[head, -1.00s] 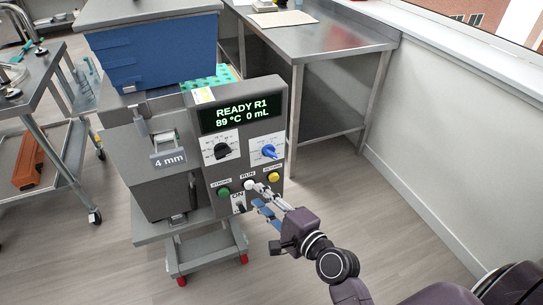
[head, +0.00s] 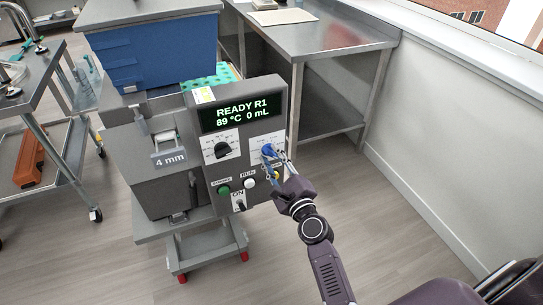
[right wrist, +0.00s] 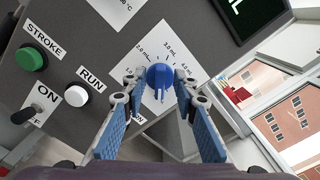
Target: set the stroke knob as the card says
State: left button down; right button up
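The blue knob (head: 267,151) sits on a white scale plate at the right of the machine's panel. It also shows in the right wrist view (right wrist: 160,77), with marks of 2.0, 3.0 and 4.0 mL around it. My right gripper (head: 275,163) is at this knob. In the right wrist view its blue-padded fingers (right wrist: 161,90) stand open on either side of the knob, with gaps showing. My left gripper is not in view.
The display (head: 241,112) reads READY R1, 89 °C, 0 mL. A black knob (head: 223,150), green STROKE button (head: 223,191), white RUN button (head: 250,183) and ON switch (head: 239,203) are close by. A steel table (head: 335,42) stands behind; floor at right is clear.

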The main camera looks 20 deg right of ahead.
jog(key=shift+w, duration=0.3)
grip_shut()
